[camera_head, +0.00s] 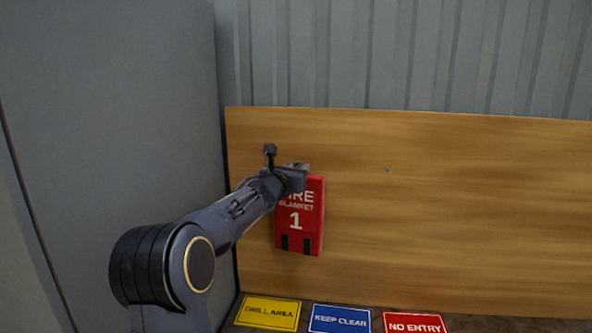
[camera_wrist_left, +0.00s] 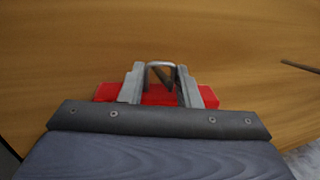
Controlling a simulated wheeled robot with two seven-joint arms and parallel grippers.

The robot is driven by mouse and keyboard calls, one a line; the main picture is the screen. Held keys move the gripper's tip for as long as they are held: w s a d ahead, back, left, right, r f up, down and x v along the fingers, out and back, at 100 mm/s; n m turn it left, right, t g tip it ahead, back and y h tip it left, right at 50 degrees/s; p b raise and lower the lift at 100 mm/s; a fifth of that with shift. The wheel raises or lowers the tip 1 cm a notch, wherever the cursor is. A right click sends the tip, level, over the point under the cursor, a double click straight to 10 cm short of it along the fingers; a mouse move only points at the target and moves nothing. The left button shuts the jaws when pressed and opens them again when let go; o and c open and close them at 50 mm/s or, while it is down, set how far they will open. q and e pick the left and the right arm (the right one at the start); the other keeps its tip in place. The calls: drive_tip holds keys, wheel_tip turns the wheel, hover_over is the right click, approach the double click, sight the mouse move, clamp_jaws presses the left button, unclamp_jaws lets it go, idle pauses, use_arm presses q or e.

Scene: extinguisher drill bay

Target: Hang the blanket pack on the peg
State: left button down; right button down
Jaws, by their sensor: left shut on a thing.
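The red blanket pack (camera_head: 300,228), printed "FIRE BLANKET 1", hangs upright below my left gripper (camera_head: 301,170) in front of the wooden board. My arm covers its upper left corner. In the left wrist view, my left gripper (camera_wrist_left: 162,80) is shut on the pack, whose red top (camera_wrist_left: 205,95) shows beneath the fingers. A grey metal loop (camera_wrist_left: 160,64) stands out between the fingertips. A small peg (camera_head: 388,170) sticks out of the board to the right of the pack, apart from it. It also shows as a thin rod (camera_wrist_left: 300,66) in the left wrist view. My right gripper is out of view.
The wooden board (camera_head: 480,220) is bare around the peg. A large grey panel (camera_head: 110,100) stands close on the left. Yellow "DRILL AREA" (camera_head: 268,312), blue "KEEP CLEAR" (camera_head: 339,319) and red "NO ENTRY" (camera_head: 413,323) signs lie below the board.

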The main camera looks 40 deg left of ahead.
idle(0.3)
use_arm(q)
drive_tip(key=c, duration=1.4)
unclamp_jaws()
drive_tip(key=shift+a+f, duration=0.1)
drive_tip(key=o, duration=0.4)
drive_tip(key=shift+w+a+f, duration=0.1)
drive_tip(key=shift+w, duration=0.15)
drive_tip(key=shift+s, duration=0.1)
drive_tip(key=shift+f, duration=0.1)
